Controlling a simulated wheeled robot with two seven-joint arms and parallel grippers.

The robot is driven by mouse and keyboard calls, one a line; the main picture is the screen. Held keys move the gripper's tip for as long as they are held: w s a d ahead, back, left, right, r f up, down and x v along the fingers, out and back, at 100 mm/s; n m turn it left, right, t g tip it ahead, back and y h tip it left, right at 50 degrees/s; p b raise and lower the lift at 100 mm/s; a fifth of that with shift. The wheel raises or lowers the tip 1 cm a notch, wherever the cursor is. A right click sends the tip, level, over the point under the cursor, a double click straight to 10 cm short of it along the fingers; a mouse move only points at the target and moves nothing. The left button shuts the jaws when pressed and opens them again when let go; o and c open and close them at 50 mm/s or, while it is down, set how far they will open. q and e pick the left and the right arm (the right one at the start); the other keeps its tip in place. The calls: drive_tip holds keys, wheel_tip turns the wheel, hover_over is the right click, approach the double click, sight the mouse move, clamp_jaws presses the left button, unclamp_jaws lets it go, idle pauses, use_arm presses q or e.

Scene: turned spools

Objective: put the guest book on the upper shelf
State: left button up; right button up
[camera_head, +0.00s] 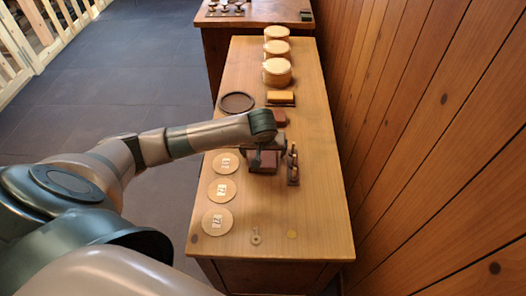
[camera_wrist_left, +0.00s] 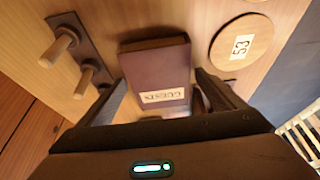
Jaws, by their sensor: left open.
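The guest book (camera_wrist_left: 157,70) is a dark maroon book with a white "GUESTS" label, lying on the wooden table. It also shows in the head view (camera_head: 263,167), partly hidden by my left arm. My left gripper (camera_wrist_left: 160,82) is open, with its fingers on either side of the book's labelled end in the wrist view. I cannot tell whether they touch it. In the head view the left gripper (camera_head: 268,152) is over the book. I cannot make out an upper shelf in either view. My right gripper is out of view.
A dark peg rack (camera_head: 293,167) stands close beside the book. Numbered round discs (camera_head: 222,189) line the table's left edge. A dark ring (camera_head: 237,102), small blocks (camera_head: 281,98) and round boxes (camera_head: 277,71) are farther back. A wood wall (camera_head: 430,130) borders the right.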

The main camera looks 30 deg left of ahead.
use_arm(q)
drive_tip(key=shift+r, duration=0.1)
drive_tip(key=b+v, duration=0.1)
drive_tip(key=v, duration=1.1)
drive_tip(key=shift+o, duration=0.4)
drive_tip(key=shift+w+r, duration=0.1)
